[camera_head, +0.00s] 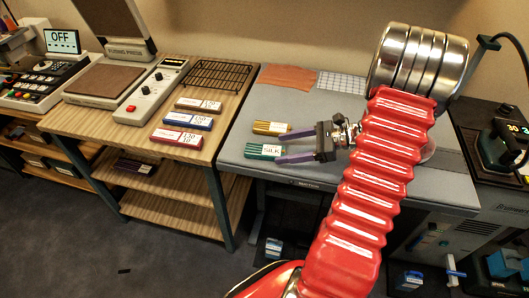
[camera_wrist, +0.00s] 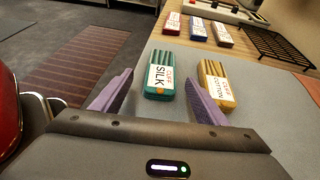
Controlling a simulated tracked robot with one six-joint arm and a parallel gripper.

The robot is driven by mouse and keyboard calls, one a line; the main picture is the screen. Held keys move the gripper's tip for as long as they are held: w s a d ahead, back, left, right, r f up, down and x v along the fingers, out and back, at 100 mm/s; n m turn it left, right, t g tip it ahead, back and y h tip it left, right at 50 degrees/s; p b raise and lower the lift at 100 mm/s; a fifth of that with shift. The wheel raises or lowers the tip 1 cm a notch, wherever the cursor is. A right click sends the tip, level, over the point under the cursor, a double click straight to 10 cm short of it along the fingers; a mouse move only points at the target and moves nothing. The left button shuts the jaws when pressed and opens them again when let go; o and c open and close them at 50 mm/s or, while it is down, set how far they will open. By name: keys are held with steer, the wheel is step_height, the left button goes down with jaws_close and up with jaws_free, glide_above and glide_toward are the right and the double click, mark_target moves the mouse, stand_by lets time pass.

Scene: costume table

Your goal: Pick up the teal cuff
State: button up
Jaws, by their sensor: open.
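The teal cuff (camera_head: 262,151) lies on the grey table (camera_head: 300,104), with a white label reading SILK. In the wrist view the teal cuff (camera_wrist: 160,76) lies ahead of and between my fingertips, apart from both. My gripper (camera_head: 280,146) is open and empty, its purple fingers pointing left toward the cuff in the head view. In the wrist view my gripper (camera_wrist: 159,80) has its right finger between the teal cuff and the yellow cuff labelled COTTON (camera_wrist: 214,85). The yellow cuff (camera_head: 271,128) lies beside the teal one, behind it in the head view.
Red (camera_head: 177,138), blue (camera_head: 188,121) and brown (camera_head: 198,105) labelled blocks lie on the wooden table to the left, near a black wire rack (camera_head: 216,75) and a fusing press (camera_head: 112,45). An orange cloth (camera_head: 287,78) and a checked cloth (camera_head: 341,83) lie at the grey table's back.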

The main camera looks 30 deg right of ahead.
mark_target(268, 150)
steer(key=shift+w, duration=0.1)
steer(key=shift+x, duration=2.65)
steer(key=shift+r, duration=0.1)
steer(key=c, duration=1.1)
steer(key=shift+r, duration=0.1)
steer(key=shift+c, duration=0.2)
step_height(268, 150, up, 10)
